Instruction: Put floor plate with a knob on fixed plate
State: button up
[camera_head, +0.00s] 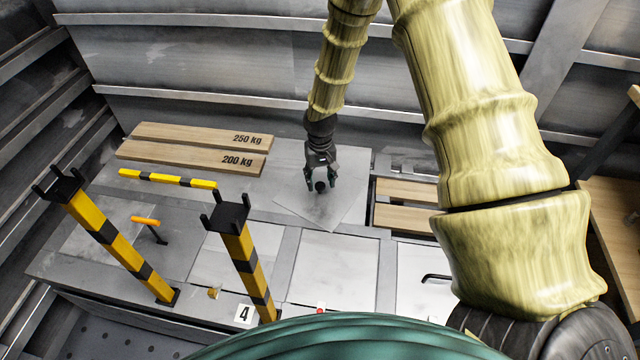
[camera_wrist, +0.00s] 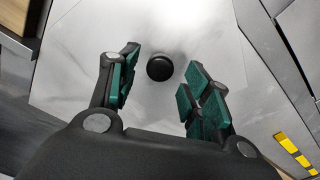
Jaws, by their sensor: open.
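The floor plate (camera_head: 318,210) is a thin light metal sheet with a round black knob (camera_wrist: 160,68). It lies turned at an angle on the floor and overlaps a lighter grey flat area (camera_head: 352,160) behind it; I cannot tell whether that area is the fixed plate. My gripper (camera_head: 321,182) points down over the floor plate. Its fingers are open, one on each side of the knob. In the wrist view the green pads show clear gaps to the knob, and the knob lies near the fingertips.
Two boards marked 250 kg (camera_head: 190,135) and 200 kg (camera_head: 185,157) lie at the back left. Striped posts (camera_head: 125,245) and (camera_head: 252,270) stand at the front left, with a striped bar (camera_head: 165,179) behind. Wooden slats show in an opening (camera_head: 400,205) at right.

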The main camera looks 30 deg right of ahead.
aim_at(320, 185)
notch_tip(320, 185, up, 8)
jog(key=p, duration=0.1)
jog(key=shift+r, duration=0.15)
dwell(0.4)
